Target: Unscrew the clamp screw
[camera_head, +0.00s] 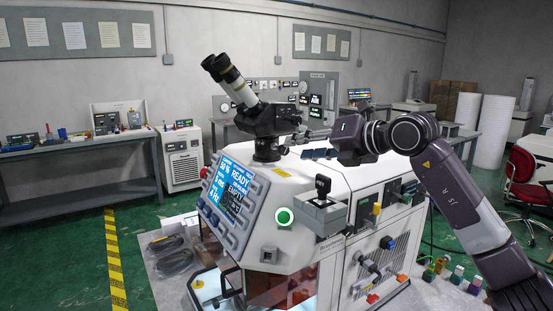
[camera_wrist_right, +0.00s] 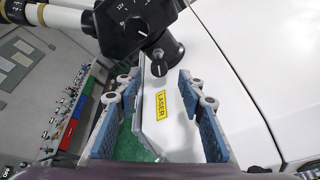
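The microscope (camera_head: 262,120) stands on top of the white laser machine (camera_head: 290,235); its dark body also shows in the right wrist view (camera_wrist_right: 132,26). A small black knob (camera_wrist_right: 158,66) with a light mark sits low on the microscope's column, and looks like the clamp screw. My right gripper (camera_head: 305,142) reaches in from the right toward the microscope column. In the wrist view its blue-padded fingers (camera_wrist_right: 160,88) are apart, with nothing between them, and the knob lies just beyond the tips. My left gripper is not in view.
A yellow LASER label (camera_wrist_right: 161,104) is on the white housing below the knob. A bench (camera_head: 75,147) stands at the left, and a red chair (camera_head: 525,180) at the right.

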